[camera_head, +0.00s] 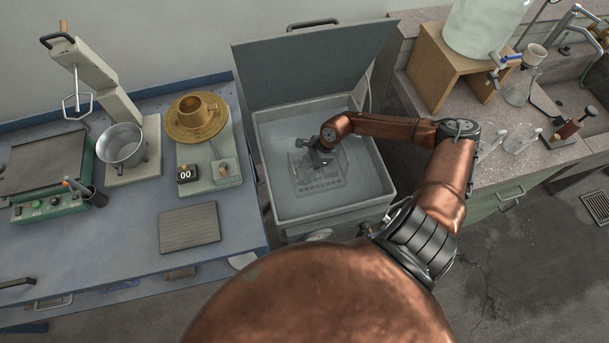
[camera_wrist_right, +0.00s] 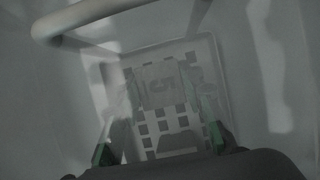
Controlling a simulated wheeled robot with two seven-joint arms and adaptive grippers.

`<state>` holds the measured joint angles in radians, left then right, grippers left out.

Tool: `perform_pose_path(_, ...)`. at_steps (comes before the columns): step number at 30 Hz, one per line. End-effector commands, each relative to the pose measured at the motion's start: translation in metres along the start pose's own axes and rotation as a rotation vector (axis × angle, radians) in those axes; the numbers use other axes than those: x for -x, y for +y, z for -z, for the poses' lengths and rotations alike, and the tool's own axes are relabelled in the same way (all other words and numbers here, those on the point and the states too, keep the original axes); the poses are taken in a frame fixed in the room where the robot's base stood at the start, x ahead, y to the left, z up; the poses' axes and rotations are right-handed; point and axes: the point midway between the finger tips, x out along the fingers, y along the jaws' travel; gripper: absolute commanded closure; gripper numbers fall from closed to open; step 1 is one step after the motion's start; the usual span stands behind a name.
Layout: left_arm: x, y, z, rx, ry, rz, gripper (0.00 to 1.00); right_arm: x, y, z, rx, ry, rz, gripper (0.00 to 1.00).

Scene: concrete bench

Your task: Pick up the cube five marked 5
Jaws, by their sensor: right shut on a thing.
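The cube five, a pale grey cube (camera_wrist_right: 160,86) with a faint 5-like mark on its face, shows in the right wrist view between my two green-edged fingers. My right gripper (camera_head: 311,166) reaches down into the water-filled tank (camera_head: 268,133) in the head view. The right wrist view shows the gripper (camera_wrist_right: 160,95) closed on the cube's two sides, above a floor with square holes. The view there is dim and hazy. I cannot tell whether the cube touches that floor. In the head view the cube cannot be made out. My left gripper is not in view.
A perforated rack (camera_head: 322,186) lies in the tank under my gripper. The tank's raised lid (camera_head: 310,66) stands behind it. A blue bench (camera_head: 120,240) with a balance and a metal pot (camera_head: 122,146) is left; glassware (camera_head: 521,138) stands on the right bench.

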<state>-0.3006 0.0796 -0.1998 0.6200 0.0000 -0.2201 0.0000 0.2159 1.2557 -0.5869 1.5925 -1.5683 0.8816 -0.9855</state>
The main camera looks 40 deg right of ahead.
Motion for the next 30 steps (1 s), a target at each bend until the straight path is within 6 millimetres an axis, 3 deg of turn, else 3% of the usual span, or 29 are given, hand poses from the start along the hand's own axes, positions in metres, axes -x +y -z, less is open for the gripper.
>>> perform_pose_path(9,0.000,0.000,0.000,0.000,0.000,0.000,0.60,0.001,-0.001,-0.001,0.000,-0.001,0.001,0.98)
perform_pose_path(20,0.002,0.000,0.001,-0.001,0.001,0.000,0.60,0.006,-0.001,-0.003,0.001,-0.001,0.002,0.98)
perform_pose_path(26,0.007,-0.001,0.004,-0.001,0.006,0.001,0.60,0.029,-0.002,-0.012,0.002,-0.001,0.004,0.98)
perform_pose_path(30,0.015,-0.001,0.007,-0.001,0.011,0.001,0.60,0.051,0.018,-0.024,0.004,-0.001,0.001,0.98)
